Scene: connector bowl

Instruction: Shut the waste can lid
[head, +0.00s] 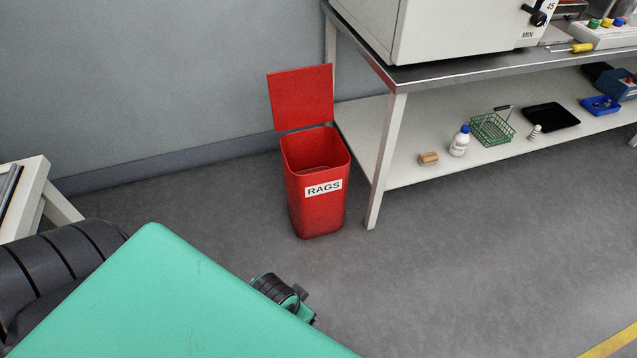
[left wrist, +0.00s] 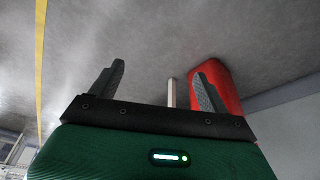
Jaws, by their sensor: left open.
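The red waste can (head: 316,193), labelled RAGS, stands upright on the floor beside a bench. Its red lid (head: 301,98) is open and stands up at the can's back, against the wall side. The can's mouth is uncovered. My left gripper (left wrist: 157,82) is open, with nothing between its two dark fingers. In the left wrist view the red can (left wrist: 228,88) shows beyond the right-hand finger, partly hidden by it and apart from it. In the head view part of my left wrist shows low in front of the can; its fingers are not clear. My right gripper is not in view.
A bench (head: 440,75) with a lower shelf (head: 400,172) stands right of the can, its front leg (head: 384,165) close by. The shelf holds a white bottle (head: 460,141), a green basket (head: 492,128) and a black tray (head: 551,116). The floor in front is clear.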

